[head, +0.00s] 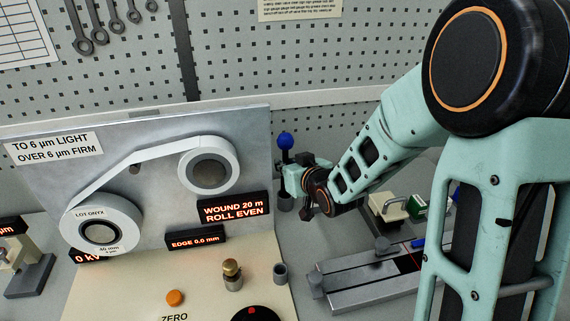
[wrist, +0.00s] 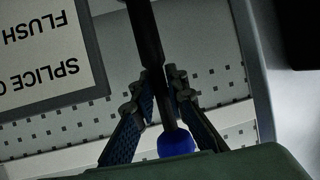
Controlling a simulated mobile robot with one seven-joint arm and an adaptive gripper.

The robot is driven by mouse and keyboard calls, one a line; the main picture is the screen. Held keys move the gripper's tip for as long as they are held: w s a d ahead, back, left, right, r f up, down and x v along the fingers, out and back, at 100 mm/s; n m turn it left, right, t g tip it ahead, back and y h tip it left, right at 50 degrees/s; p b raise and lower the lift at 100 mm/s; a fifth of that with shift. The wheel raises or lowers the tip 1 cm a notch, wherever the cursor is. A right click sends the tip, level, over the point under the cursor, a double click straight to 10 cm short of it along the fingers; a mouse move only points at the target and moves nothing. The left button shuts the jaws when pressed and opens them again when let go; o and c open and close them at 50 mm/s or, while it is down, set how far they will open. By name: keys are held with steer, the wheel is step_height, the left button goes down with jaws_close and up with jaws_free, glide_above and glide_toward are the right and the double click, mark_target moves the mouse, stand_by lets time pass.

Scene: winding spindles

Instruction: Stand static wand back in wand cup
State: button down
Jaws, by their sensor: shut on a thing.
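The static wand (head: 285,141) has a blue ball at its top and a dark shaft. It stands roughly upright in my gripper (head: 288,175), right of the winder panel. In the wrist view, my gripper (wrist: 165,75) is shut on the wand's dark shaft, with the blue ball (wrist: 178,144) near the lower edge.
The winder panel (head: 150,140) with its rolls and lit displays stands close on the left. A small grey cup (head: 280,273) and a brass-topped post (head: 232,275) stand in front. A grey rail fixture (head: 365,285) lies to the right. A pegboard wall is behind.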

steer(key=shift+f+b, duration=1.75)
steer(key=shift+f, duration=0.05)
steer(key=c, duration=1.8)
jaws_free()
steer(key=shift+r, duration=0.15)
steer(key=shift+c, duration=0.2)
steer(key=shift+w+d, duration=0.1)
steer(key=shift+d, duration=0.1)
steer(key=shift+d+r, duration=0.1)
steer(key=shift+r, duration=0.05)
steer(key=a+v, duration=0.1)
steer(key=v, duration=0.6)
steer(key=shift+s, duration=0.45)
steer(key=shift+d, duration=0.1)
